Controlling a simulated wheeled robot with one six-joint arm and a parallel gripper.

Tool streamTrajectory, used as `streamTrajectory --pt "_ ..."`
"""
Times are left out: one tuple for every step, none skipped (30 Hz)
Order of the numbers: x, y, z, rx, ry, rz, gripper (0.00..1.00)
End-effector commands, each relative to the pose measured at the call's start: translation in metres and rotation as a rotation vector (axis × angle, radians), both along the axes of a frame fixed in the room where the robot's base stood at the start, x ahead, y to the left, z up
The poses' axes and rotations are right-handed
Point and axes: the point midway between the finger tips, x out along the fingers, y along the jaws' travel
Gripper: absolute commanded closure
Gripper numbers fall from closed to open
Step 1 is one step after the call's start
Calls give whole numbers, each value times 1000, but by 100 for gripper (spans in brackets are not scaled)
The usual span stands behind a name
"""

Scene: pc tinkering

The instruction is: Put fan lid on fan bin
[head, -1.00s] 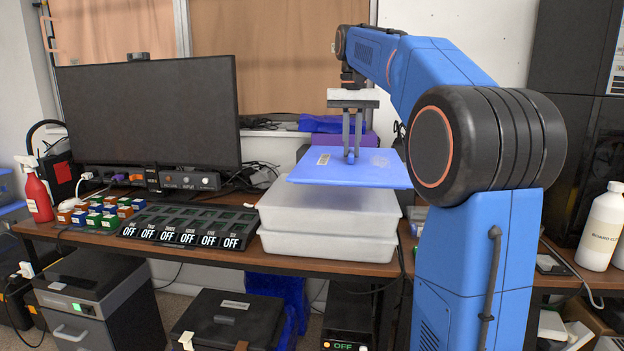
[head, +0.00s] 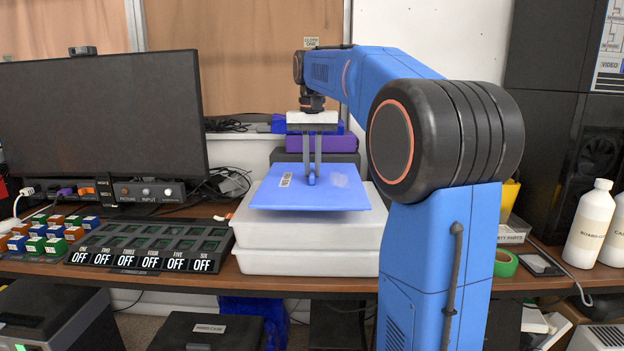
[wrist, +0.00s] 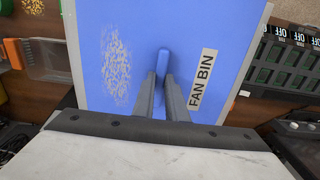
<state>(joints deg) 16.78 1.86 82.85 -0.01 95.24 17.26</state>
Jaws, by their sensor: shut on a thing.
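The fan lid is a flat blue panel (head: 335,195) with a small blue handle and a white label, which reads "FAN BIN" in the wrist view (wrist: 232,50). My gripper (head: 312,180) is shut on the lid's handle, with the fingers pointing down; the gripper also shows in the wrist view (wrist: 163,85). The lid is roughly level over a stack of translucent white bins (head: 300,262) on the desk. Whether the lid touches the top bin is hard to tell. The lid hides much of the top bin's opening.
A black switch panel (head: 150,243) with several "OFF" labels lies left of the bins, with small coloured blocks (head: 50,235) beyond it. A monitor (head: 100,130) stands behind. A purple box (head: 320,143) is behind the lid. White bottles (head: 590,222) stand at right.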

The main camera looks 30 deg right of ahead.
Motion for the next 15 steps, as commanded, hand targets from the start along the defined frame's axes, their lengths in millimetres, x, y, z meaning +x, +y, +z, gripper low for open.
streamTrajectory --pt "-1 0 -5 1 1 0 100" --pt "-1 0 -10 0 2 0 100" --pt "-1 0 -15 0 2 0 100" --pt "-1 0 -19 0 2 0 100" --pt "-1 0 -24 0 2 0 100" --pt "-1 0 -29 0 2 0 100" --pt "-1 0 -31 1 1 0 100" --pt "-1 0 -34 1 1 0 100" --pt "-1 0 -35 1 1 0 100" --pt "-1 0 -35 0 0 0 100" --pt "-1 0 -35 0 0 0 100" --pt "-1 0 -35 0 0 0 100" --pt "0 0 -35 0 0 0 100" --pt "0 0 -35 0 0 0 100" --pt "0 0 -35 0 0 0 100"
